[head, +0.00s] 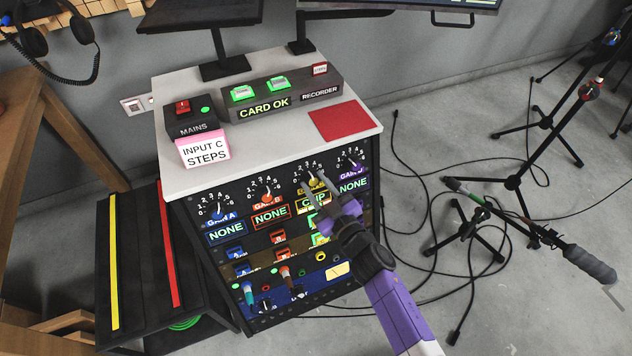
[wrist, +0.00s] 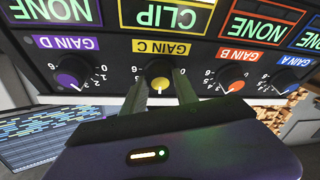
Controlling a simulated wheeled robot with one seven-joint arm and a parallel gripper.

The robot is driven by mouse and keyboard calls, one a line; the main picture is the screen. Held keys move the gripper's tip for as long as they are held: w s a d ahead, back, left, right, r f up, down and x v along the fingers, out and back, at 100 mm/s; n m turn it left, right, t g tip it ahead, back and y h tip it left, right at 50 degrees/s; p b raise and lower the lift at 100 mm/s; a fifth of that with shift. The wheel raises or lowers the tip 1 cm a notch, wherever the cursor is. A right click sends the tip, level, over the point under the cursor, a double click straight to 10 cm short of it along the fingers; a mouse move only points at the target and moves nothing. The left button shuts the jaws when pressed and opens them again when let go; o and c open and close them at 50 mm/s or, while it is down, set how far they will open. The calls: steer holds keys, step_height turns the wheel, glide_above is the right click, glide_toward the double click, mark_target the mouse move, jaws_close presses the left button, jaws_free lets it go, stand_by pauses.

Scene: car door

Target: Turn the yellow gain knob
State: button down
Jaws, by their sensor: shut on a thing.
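The yellow gain knob (wrist: 160,73), labelled GAIN C, is on the rack's dark front panel; in the head view the yellow knob (head: 314,182) is partly covered by my fingers. My gripper (head: 316,187) has one finger on each side of it and is shut on it. In the wrist view, which is upside down, my gripper's fingers (wrist: 161,85) flank the knob. The display (wrist: 165,17) for GAIN C reads CLIP. The knob's pointer is hard to make out.
The orange GAIN B knob (wrist: 232,76) and purple GAIN D knob (wrist: 72,73) flank the yellow one. The blue GAIN A knob (head: 218,215) is farther left; these channels read NONE. A pink INPUT C STEPS card (head: 204,151) stands on top. Cables and stands (head: 512,183) lie right.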

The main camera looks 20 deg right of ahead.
steer(key=n+p, duration=0.1)
steer(key=n+y+p, duration=0.1)
steer(key=p, duration=0.1)
steer(key=n+g+p, duration=0.1)
steer(key=n, duration=0.1)
steer(key=shift+d+r+y, duration=0.1)
steer(key=shift+r+y, duration=0.15)
steer(key=shift+y, duration=0.05)
steer(key=shift+f+n+y+p, duration=0.15)
steer(key=shift+n+y+p, duration=0.25)
steer(key=shift+n+p, duration=0.55)
steer(key=shift+g, duration=0.3)
steer(key=c, duration=0.9)
jaws_free()
steer(key=shift+c, duration=0.2)
steer(key=p+v, duration=0.2)
steer(key=v, duration=0.5)
steer(key=shift+s, duration=0.4)
steer(key=shift+d+f, duration=0.1)
